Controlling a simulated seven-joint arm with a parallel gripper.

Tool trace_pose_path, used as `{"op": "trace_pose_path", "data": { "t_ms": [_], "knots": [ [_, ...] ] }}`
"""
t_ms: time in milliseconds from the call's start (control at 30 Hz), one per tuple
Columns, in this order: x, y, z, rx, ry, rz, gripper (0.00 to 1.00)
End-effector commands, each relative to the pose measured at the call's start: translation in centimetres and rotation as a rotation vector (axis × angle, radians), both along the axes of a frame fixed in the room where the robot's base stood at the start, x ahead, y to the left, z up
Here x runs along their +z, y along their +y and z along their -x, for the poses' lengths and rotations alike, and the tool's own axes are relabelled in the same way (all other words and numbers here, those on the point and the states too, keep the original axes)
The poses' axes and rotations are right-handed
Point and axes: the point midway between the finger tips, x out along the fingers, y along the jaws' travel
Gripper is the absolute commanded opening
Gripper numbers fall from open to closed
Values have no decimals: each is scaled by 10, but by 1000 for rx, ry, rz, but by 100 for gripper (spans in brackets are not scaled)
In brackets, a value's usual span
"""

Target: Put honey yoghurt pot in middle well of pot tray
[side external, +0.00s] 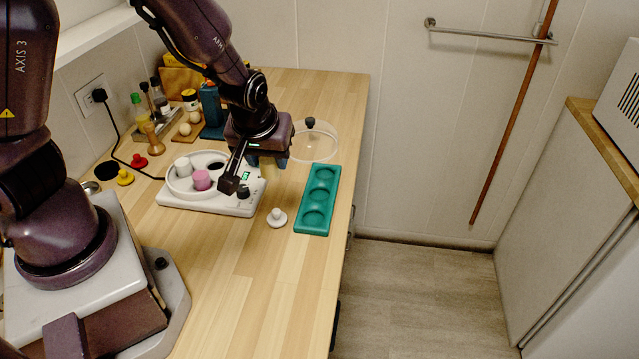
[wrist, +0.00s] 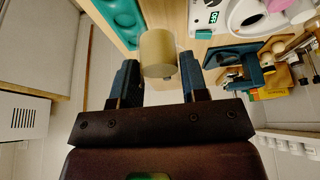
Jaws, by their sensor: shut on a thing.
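The honey yoghurt pot, a pale yellow cylinder (wrist: 158,52), sits between the two blue fingers of my gripper (wrist: 160,78). In the side view the pot (side external: 268,171) shows below my gripper (side external: 267,161), partly hidden by the hand. My gripper is shut on it and holds it above the worktop, between the scale and the tray. The green pot tray (side external: 299,228) has three round wells in a row, all empty in the side view, and lies near the worktop's right edge. Part of the tray (wrist: 138,37) shows at the top of the wrist view.
A white scale (side external: 235,207) carries a round dish with a pink pot (side external: 201,180) and a whitish pot (side external: 183,167). A white knobbed weight (side external: 277,218) stands left of the tray. A clear round cover (side external: 328,147) lies behind the tray. The front worktop is clear.

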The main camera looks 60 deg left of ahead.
Motion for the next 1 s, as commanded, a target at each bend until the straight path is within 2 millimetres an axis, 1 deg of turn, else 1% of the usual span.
{"op": "trace_pose_path", "data": {
  "t_ms": [33,267,300,433,500,567,733,800,900,1000],
  "knots": [
    [-5,4,-13,6,-1,-5,16],
    [-31,8,-68,1,0,-4,16],
    [-41,9,-74,2,2,-5,16],
    [-64,10,-93,0,2,-3,16],
    [-73,10,-100,-1,3,-2,16],
    [-78,10,-105,-1,0,-3,16],
    [-85,10,-111,-3,0,-2,16],
    [-92,11,-114,-1,1,-1,16],
    [-107,11,-113,-1,3,-1,16],
    [-118,11,-113,-1,1,-1,16]
  ]
}}
